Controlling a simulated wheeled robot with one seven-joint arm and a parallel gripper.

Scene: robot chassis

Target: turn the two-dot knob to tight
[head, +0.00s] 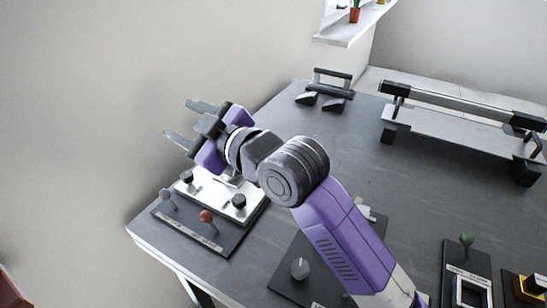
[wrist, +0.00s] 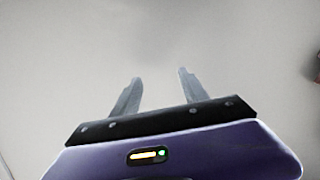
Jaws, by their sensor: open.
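My gripper (head: 180,118) is open and empty, raised in front of the bare wall at the left, above the table's left end. In the wrist view its two fingers (wrist: 160,76) stand apart with only plain wall between them. A round grey knob (head: 300,268) sits on a dark plate at the lower middle, partly behind my arm. Two dark knobs, one at the left (head: 187,176) and one at the right (head: 239,201), sit on a pale panel below my gripper. Dot marks are too small to make out, so I cannot tell which knob has two dots.
A dark board (head: 190,232) carries a red-topped lever (head: 206,216) and a grey-topped lever (head: 165,194). A green-topped lever (head: 466,240) and a yellow part (head: 536,284) stand at lower right. A long rail device (head: 455,120) lies at the back right.

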